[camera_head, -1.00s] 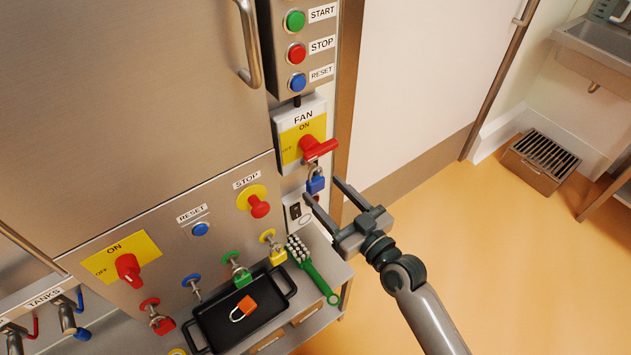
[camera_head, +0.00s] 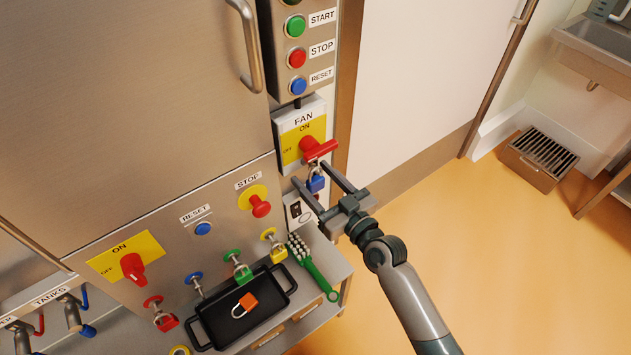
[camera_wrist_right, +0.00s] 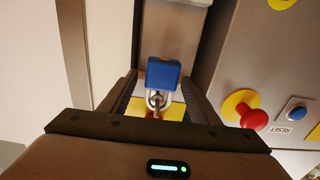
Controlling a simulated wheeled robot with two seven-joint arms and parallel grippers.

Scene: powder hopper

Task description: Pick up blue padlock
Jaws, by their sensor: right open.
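The blue padlock (camera_head: 316,183) hangs by its shackle below the red handle (camera_head: 318,149) of the FAN switch. My right gripper (camera_head: 315,178) is open, with one finger on each side of the padlock in the head view. In the right wrist view the blue padlock (camera_wrist_right: 163,73) shows between the two spread fingers of my right gripper (camera_wrist_right: 165,82), with its shackle toward the red handle. I cannot tell whether either finger touches it. My left gripper is not in view.
A black tray (camera_head: 204,329) holding an orange padlock (camera_head: 245,304) stands on the shelf below. A green brush (camera_head: 316,275) lies beside it. Red, green and yellow padlocks hang on the panel front.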

